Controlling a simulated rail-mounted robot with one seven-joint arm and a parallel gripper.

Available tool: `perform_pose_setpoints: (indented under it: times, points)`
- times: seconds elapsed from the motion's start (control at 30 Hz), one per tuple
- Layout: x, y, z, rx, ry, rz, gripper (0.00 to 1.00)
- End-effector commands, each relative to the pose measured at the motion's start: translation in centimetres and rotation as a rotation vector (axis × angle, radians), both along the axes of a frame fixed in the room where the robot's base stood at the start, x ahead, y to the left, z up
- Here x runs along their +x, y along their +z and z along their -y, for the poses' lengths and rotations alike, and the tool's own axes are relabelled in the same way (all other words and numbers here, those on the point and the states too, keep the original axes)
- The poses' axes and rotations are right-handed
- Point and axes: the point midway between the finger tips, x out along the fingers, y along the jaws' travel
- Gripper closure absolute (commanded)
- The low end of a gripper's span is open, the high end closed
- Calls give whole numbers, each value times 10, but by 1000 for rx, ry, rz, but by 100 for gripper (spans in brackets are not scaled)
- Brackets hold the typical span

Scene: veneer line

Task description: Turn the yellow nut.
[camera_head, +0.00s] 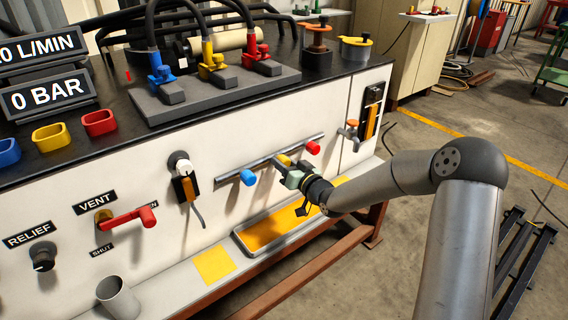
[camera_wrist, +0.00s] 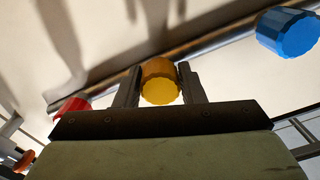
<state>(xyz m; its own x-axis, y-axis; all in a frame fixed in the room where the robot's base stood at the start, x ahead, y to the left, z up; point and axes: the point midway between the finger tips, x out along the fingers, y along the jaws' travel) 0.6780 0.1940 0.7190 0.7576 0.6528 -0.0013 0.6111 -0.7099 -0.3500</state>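The yellow nut (camera_wrist: 161,82) is a round, ribbed cap on a rail on the panel's front. In the wrist view it sits between the two fingers of my gripper (camera_wrist: 160,86), which lie close along its left and right sides with almost no gap. In the head view my gripper (camera_head: 289,172) is at the rail, and only part of the yellow nut (camera_head: 284,160) shows behind it. The nut's base and its thread are hidden.
A blue nut (camera_head: 248,177) and a red nut (camera_head: 313,148) sit on the same rail (camera_head: 238,174), one on each side. A red-handled vent lever (camera_head: 130,217) is to the left. A tray (camera_head: 240,240) lies on the ledge below.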

Motion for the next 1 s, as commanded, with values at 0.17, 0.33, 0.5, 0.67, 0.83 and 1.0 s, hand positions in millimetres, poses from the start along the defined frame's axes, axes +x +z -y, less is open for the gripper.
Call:
perform_pose_setpoints:
  times: [0.17,0.33,0.5,0.67,0.83,1.0]
  points:
    - [0,-1,0,-1,-1,-1,45]
    - [0,0,0,-1,0,1,45]
    - [-10,1,10,-1,-2,0,45]
    - [-34,1,31,-3,-2,-2,45]
    - [-67,2,59,-1,-5,-1,45]
    - [-97,1,85,-2,-4,0,45]
